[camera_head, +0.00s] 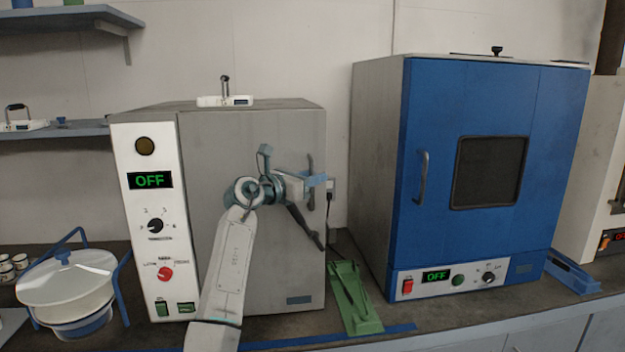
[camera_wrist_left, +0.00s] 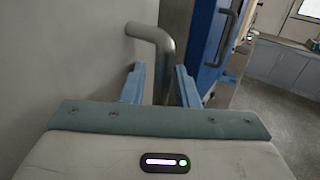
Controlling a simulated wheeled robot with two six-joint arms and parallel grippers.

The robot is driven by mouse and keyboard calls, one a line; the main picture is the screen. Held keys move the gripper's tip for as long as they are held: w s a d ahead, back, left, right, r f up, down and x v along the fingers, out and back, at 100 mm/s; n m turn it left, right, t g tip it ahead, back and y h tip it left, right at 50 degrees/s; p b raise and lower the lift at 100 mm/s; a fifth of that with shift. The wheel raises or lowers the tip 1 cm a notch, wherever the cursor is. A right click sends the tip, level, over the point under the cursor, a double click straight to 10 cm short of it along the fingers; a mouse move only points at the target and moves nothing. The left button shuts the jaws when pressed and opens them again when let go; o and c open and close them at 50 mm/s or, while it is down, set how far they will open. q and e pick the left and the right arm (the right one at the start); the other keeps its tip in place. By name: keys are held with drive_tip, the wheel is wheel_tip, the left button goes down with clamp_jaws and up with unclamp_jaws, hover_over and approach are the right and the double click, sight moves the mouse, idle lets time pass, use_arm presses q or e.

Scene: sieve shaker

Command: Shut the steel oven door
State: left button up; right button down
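The steel oven (camera_head: 152,215) is the grey box on the left of the bench, with a white control panel reading OFF. Its plain grey door (camera_head: 222,140) looks close to flush with the front; no clear gap shows, though my arm hides part of it. The door handle (camera_head: 310,165) is a bent vertical bar near the door's right edge. My left gripper (camera_head: 318,183) is at the handle. In the left wrist view, the handle (camera_wrist_left: 166,50) runs down between its blue fingers (camera_wrist_left: 160,88), with gaps showing beside the bar. My right gripper is not in view.
A blue oven (camera_head: 480,110) with a dark window stands to the right. A green stand (camera_head: 352,298) sits on the bench between the ovens. A white lidded pot (camera_head: 68,280) in a blue frame is at the left. A small white device (camera_head: 225,101) rests on the steel oven.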

use_arm(q)
drive_tip(key=shift+f, duration=0.1)
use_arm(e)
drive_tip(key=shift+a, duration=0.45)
